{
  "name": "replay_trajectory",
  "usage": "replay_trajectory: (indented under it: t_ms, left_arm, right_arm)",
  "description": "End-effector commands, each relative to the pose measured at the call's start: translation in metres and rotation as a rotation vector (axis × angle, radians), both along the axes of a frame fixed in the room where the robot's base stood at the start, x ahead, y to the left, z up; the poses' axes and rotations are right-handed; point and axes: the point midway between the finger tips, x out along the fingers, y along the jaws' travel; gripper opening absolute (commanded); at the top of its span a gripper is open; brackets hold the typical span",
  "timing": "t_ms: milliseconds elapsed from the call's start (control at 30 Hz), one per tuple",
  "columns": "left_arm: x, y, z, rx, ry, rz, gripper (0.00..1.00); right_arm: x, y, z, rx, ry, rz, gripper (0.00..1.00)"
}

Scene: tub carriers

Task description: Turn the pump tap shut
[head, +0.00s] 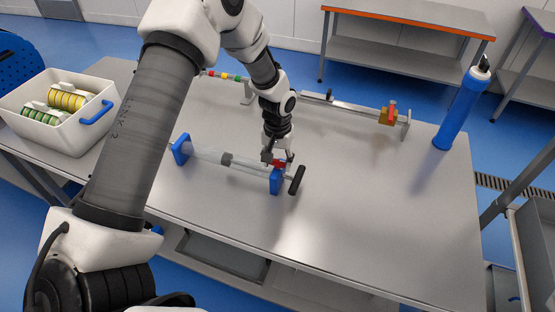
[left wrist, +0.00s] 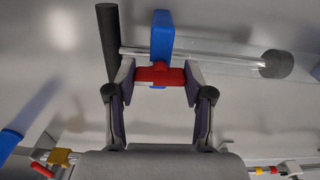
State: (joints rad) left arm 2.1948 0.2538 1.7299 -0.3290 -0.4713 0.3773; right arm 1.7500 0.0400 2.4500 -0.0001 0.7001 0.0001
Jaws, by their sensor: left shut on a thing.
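The pump is a clear tube with a dark piston (head: 227,159), a blue end block (head: 276,181) and a black handle (head: 297,180), lying on the grey table. Its red tap (head: 279,164) is at the blue block by the handle. My left gripper (head: 277,158) reaches down from above and partly hides the tap. In the left wrist view my left gripper (left wrist: 158,76) has one finger at each end of the red tap (left wrist: 158,74). There the tap's bar lies roughly along the pump's rod, in front of the blue block (left wrist: 162,35). My right gripper is in no view.
A white tub (head: 62,135) with green and yellow rolls stands at the table's left end. Behind the pump lies a rail with a brass and red fitting (head: 388,115). A blue cylinder (head: 457,112) stands at the right edge. The table's front right is clear.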

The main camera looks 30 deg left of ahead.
Motion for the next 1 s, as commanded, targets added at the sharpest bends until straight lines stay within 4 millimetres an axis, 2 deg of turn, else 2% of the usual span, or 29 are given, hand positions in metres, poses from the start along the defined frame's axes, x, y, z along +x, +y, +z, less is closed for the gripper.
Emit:
replay_trajectory:
  t_ms: [300, 667, 700, 733, 1000]
  left_arm:
    - [-0.0014, -0.0002, -0.0015, 0.000, 0.004, -0.066, 0.17]
    - [-0.0013, -0.0002, -0.0015, 0.000, 0.004, -0.068, 0.17]
    - [-0.0013, -0.0002, -0.0014, 0.000, 0.004, -0.068, 0.66]
    - [-0.0012, -0.0002, -0.0014, 0.000, 0.003, -0.068, 0.77]
    - [-0.0005, 0.0000, -0.0005, 0.000, 0.001, -0.067, 0.78]
  right_arm:
    - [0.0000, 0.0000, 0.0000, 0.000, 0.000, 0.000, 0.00]
    - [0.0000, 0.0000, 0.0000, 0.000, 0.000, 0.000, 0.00]
    - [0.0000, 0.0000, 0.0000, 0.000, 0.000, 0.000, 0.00]
    - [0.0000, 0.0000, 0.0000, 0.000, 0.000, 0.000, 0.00]
    - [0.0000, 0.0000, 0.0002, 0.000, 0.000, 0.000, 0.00]
